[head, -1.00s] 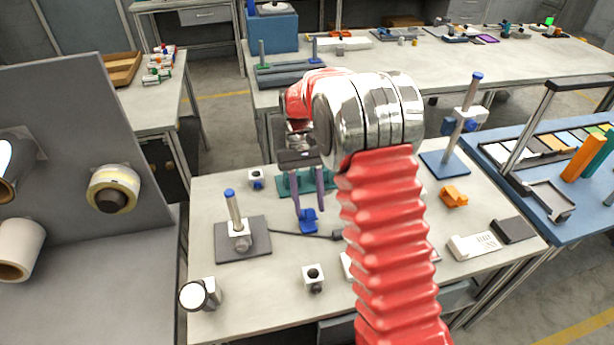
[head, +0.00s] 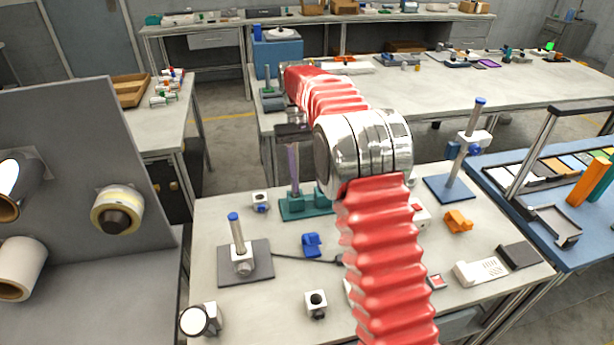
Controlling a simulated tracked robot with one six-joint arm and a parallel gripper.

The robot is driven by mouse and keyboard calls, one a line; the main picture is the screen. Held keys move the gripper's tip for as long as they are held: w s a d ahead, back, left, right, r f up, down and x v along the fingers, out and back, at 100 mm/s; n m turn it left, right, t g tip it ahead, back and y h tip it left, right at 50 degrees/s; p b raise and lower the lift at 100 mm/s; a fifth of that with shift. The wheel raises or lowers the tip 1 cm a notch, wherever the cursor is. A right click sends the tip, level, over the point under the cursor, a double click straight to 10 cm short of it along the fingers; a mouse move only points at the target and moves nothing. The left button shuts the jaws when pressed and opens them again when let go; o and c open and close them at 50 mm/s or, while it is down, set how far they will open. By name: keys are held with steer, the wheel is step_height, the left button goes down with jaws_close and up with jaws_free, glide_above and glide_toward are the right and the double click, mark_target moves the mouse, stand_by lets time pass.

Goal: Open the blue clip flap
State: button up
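One purple-grey finger shows clearly in front of the green stand; the other cannot be made out, so the opening is unclear. I see nothing held in it.
A grey base with a blue-topped post (head: 238,248) stands left of the clip. A green stand (head: 305,207) is behind it. A white block with a black knob (head: 316,303) is in front. Bare tabletop lies around the clip.

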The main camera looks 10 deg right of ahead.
steer(key=shift+w+r, duration=0.2)
steer(key=shift+r, duration=0.1)
steer(key=shift+r, duration=0.1)
steer(key=c, duration=0.3)
steer(key=shift+s+r, duration=0.35)
steer(key=shift+r, duration=0.1)
steer(key=c, duration=0.3)
steer(key=s+r+t, duration=0.1)
steer(key=s+r, duration=0.1)
steer(key=r, duration=0.1)
steer(key=s+r+t, duration=0.2)
steer(key=s+r, duration=0.1)
steer(key=shift+s+d, duration=0.15)
steer(key=shift+s, duration=0.1)
jaws_close()
steer(key=s+f+t, duration=0.1)
steer(key=s+t, duration=0.7)
steer(key=s, duration=1.5)
steer(key=shift+d+f+t, duration=0.2)
steer(key=shift+f+t, duration=0.05)
steer(key=shift+t, duration=0.05)
